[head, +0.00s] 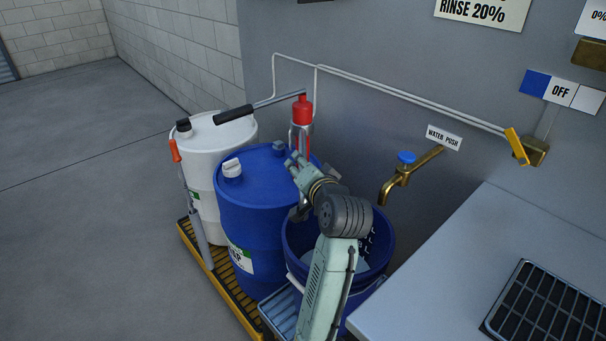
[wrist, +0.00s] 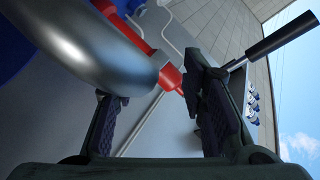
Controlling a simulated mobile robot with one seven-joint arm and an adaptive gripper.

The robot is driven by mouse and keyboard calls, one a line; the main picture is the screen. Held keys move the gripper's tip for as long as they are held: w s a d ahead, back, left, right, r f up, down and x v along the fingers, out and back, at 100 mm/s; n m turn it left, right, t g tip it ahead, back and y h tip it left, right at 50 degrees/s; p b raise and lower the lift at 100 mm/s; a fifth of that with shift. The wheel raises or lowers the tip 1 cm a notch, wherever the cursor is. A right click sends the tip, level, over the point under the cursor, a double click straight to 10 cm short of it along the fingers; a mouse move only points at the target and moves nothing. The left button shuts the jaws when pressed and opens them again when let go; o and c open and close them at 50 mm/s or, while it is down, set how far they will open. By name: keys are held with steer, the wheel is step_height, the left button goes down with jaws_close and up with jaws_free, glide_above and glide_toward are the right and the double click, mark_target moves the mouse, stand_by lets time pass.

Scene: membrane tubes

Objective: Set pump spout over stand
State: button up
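The hand pump (head: 302,112) stands on the blue drum (head: 256,200), with a red head and a long lever. A thick grey metal curved pipe, apparently its spout (wrist: 95,45), crosses the upper left of the wrist view, very close to the camera. My gripper (head: 296,165) is at the pump's lower body, above the drum's right edge. In the wrist view my gripper's fingers (wrist: 158,108) are spread apart. The pipe covers the left fingertip, so contact cannot be told. A blue slatted stand (head: 280,314) shows low, beside the blue bucket (head: 294,238), largely hidden by my arm.
A white drum (head: 210,165) and the blue drum stand on a yellow tray (head: 222,290). A brass tap (head: 398,180) projects from the wall right of the bucket. A grey counter (head: 450,270) with a grate fills the lower right. Open floor lies left.

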step_height(320, 180, up, 8)
steer(key=shift+r, duration=0.25)
steer(key=shift+c, duration=0.2)
